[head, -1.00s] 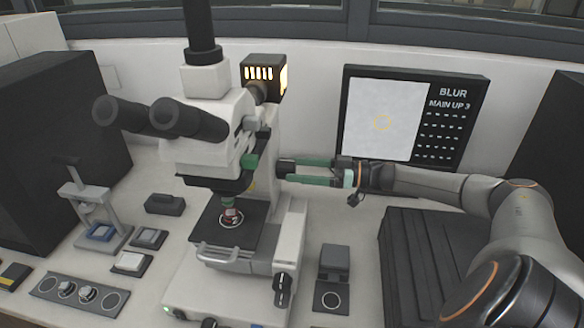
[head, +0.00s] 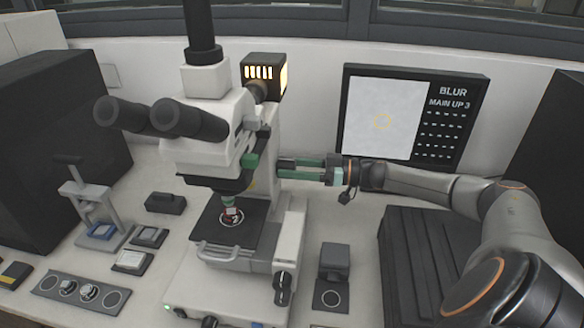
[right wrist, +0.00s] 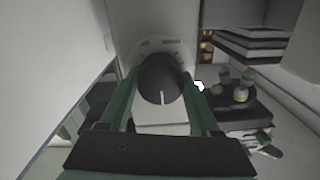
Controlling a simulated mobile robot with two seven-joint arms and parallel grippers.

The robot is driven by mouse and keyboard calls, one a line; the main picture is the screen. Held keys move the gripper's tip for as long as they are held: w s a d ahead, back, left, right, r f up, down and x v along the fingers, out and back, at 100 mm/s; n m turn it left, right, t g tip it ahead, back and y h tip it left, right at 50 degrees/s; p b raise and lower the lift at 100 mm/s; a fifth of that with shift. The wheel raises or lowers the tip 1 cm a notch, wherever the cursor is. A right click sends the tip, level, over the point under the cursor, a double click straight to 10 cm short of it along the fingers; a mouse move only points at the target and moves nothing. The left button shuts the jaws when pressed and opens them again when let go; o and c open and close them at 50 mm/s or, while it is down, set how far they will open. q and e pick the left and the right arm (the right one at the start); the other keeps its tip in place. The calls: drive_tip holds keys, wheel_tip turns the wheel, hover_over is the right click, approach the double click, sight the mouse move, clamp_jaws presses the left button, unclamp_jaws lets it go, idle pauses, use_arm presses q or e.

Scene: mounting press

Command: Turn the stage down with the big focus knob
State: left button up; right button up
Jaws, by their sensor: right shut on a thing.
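The microscope (head: 205,128) stands left of centre in the head view, with its dark stage (head: 250,238) low at the front. My right gripper (head: 284,169) reaches in from the right at the microscope's side. In the right wrist view, the big dark focus knob (right wrist: 160,78), with a white index line, sits between the two green fingers (right wrist: 160,98), which are shut on it. My left gripper is out of view.
A small black knob (head: 283,283) is on the microscope base's right side. A black block (head: 334,262) stands to its right, and a ridged dark box (head: 432,255) is under my right arm. A small press (head: 88,203) and control panel (head: 80,292) are at left.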

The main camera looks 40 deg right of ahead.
drive_tip(key=c, duration=0.6)
drive_tip(key=shift+o, duration=0.2)
drive_tip(key=shift+n, duration=0.4)
drive_tip(key=n, duration=0.4)
drive_tip(key=shift+s+n, duration=0.1)
drive_tip(key=shift+n, duration=0.2)
drive_tip(key=n, duration=0.4)
drive_tip(key=n+b, duration=0.1)
drive_tip(key=n, duration=0.4)
drive_tip(key=shift+a+f+n+b, duration=0.1)
drive_tip(key=shift+n+b, duration=0.2)
drive_tip(key=shift+n, duration=0.1)
drive_tip(key=n+b, duration=0.1)
drive_tip(key=n, duration=0.4)
drive_tip(key=shift+h+b, duration=0.3)
